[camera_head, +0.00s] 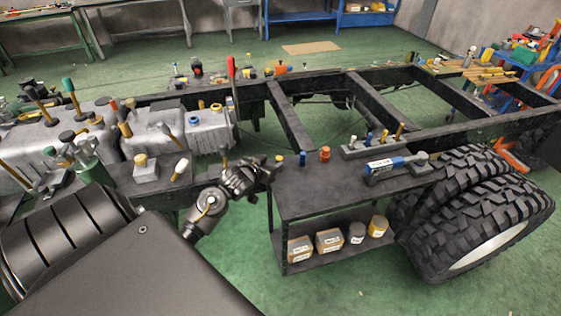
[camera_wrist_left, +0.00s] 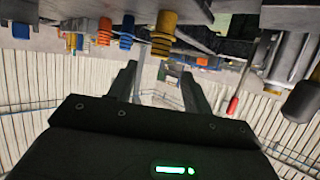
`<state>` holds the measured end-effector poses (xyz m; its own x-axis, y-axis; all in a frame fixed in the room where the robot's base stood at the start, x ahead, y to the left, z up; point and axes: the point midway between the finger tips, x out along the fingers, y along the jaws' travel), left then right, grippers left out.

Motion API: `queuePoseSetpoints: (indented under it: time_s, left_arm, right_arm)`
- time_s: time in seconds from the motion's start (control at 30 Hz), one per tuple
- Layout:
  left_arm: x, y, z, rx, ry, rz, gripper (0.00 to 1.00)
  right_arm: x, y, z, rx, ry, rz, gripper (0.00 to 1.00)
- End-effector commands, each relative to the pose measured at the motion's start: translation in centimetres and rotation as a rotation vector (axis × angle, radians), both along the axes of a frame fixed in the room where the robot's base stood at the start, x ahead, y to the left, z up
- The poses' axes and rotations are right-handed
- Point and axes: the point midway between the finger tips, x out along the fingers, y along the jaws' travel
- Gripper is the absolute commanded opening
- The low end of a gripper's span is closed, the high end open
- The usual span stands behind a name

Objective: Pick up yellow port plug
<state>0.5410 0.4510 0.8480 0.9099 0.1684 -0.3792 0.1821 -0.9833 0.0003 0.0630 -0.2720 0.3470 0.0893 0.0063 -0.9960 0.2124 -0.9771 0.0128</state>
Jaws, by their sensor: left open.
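A small yellow port plug (camera_head: 279,161) stands at the left end of the black cart's top (camera_head: 320,196), beside a blue plug (camera_head: 302,158) and an orange plug (camera_head: 325,154). My left gripper (camera_head: 268,168) is just left of the yellow plug, close to it. In the left wrist view, which looks upside down, my two fingers (camera_wrist_left: 160,85) are spread with nothing between them. The yellow plug (camera_wrist_left: 164,34) shows beyond the fingers, with the blue (camera_wrist_left: 126,31) and orange (camera_wrist_left: 104,31) plugs to its left. My right gripper is not in view.
A blue-and-black tool (camera_head: 390,167) lies on the cart's right part, in front of a grey holder with upright pins (camera_head: 372,146). Boxes and cans (camera_head: 330,240) fill the lower shelf. The chassis frame (camera_head: 290,120) runs behind; large tyres (camera_head: 480,210) stand at right.

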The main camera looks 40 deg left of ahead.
Motion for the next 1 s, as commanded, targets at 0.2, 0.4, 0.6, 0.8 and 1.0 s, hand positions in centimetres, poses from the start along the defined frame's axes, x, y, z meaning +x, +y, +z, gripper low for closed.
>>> queuePoseSetpoints:
  time_s: [0.2,0.4,0.6,0.8,1.0]
  left_arm:
    - [2.3,0.3,-0.9,-0.001,0.0,-0.001,0.5]
    - [2.8,0.3,-1.1,-0.001,-0.001,-0.003,0.5]
    - [5.4,0.6,-2.2,-0.002,0.001,-0.004,0.5]
    - [7.1,0.9,-3.1,-0.001,0.0,-0.004,0.5]
    - [7.2,0.9,-3.1,0.001,-0.001,-0.004,0.5]
  right_arm:
    - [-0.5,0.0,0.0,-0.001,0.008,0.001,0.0]
    - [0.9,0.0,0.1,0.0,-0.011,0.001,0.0]
    - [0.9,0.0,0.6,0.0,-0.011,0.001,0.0]
    - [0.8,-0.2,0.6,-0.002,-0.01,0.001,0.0]
    - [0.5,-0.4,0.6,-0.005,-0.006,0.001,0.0]
